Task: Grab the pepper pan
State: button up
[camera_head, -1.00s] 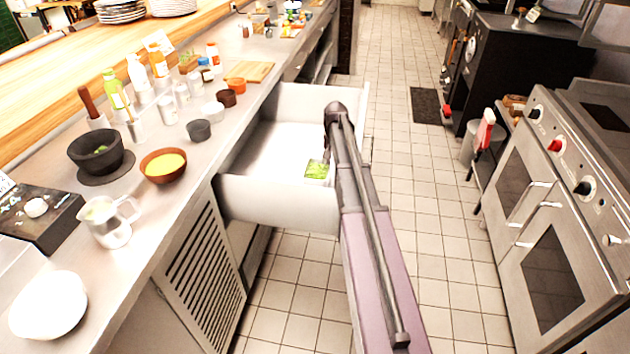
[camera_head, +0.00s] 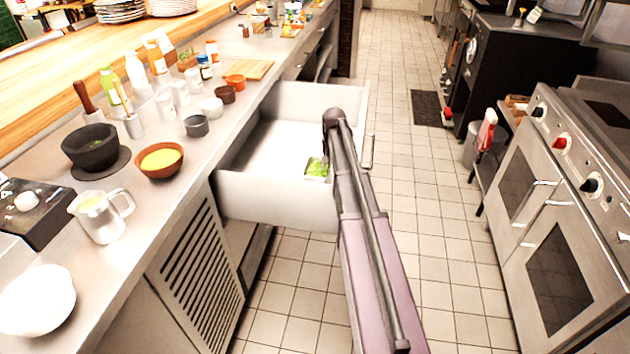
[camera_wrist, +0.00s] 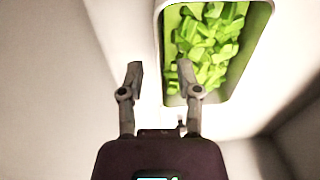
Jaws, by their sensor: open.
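The pepper pan (camera_wrist: 258,75) is a pale rectangular pan filled with chopped green pieces. It sits inside the open white drawer (camera_head: 262,198). In the head view the pan (camera_head: 317,178) shows only in part, with my arm in front of its right side. In the wrist view my gripper (camera_wrist: 160,75) is open, with its two fingers apart. The right finger overlaps the pan's near left corner in the picture, and the left finger is left of the pan. I cannot tell whether a finger touches it. My gripper is hidden behind my arm in the head view.
The drawer's walls surround the pan. The counter (camera_head: 150,215) on the left holds a mortar (camera_head: 90,147), a bowl of yellow food (camera_head: 159,160), a metal jug (camera_head: 103,217) and several bottles. Ovens (camera_head: 560,205) stand at the right.

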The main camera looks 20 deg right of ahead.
jog(key=shift+f+b, duration=0.55)
jog(key=shift+f, duration=0.25)
grip_shut()
